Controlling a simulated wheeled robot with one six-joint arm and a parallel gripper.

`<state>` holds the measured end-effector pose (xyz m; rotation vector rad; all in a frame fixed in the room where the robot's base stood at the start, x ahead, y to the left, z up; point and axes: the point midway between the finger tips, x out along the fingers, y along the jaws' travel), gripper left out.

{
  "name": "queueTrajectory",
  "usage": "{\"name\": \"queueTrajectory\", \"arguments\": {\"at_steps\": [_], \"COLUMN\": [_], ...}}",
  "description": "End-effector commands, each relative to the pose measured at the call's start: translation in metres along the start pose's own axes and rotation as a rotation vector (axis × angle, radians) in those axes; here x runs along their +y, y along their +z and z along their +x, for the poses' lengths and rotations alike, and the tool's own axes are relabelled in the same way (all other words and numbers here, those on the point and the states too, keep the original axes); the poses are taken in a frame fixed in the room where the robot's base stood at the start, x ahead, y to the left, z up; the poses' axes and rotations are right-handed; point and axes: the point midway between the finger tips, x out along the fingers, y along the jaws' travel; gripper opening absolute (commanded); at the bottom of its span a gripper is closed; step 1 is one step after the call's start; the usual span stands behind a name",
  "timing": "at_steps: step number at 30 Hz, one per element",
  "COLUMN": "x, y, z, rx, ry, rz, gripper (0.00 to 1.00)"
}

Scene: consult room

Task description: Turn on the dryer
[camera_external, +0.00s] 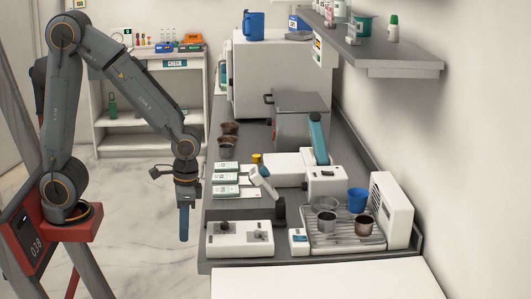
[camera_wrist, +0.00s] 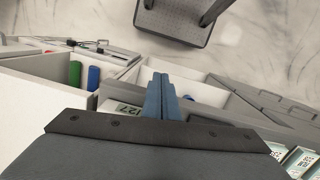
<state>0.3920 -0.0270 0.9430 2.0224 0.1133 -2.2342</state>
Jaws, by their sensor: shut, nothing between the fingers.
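My gripper (camera_external: 184,222) hangs with its blue fingers pointing down, just left of the bench's long edge. Its fingers are shut and empty; they also show in the wrist view (camera_wrist: 165,98). What looks like the dryer (camera_external: 392,207) is a white upright unit with slots at the bench's near right. A ridged tray (camera_external: 345,244) in front of it holds several cups. A small white box with a blue panel (camera_external: 298,241) stands at the tray's left corner. My gripper is well left of all these and touches none. I cannot make out a switch or whether the dryer is on.
A white box with dark knobs (camera_external: 240,238) stands at the bench's near left, between my gripper and the tray. A white device with a teal arm (camera_external: 318,140) stands behind the tray. A grey wall shelf (camera_external: 375,50) overhangs the bench. The floor (camera_external: 140,225) near my gripper is clear.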

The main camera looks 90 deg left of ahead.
Motion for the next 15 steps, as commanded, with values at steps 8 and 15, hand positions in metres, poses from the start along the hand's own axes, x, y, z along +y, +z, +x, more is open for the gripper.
{"name": "queueTrajectory", "arguments": {"at_steps": [8, 15], "x": [0.059, 0.08], "y": [-0.064, -0.153], "z": [-0.095, -0.135], "rx": [-0.113, -0.087], "ry": [0.017, -0.016], "rz": [-0.335, -0.689], "gripper": [0.0, 0.0]}}
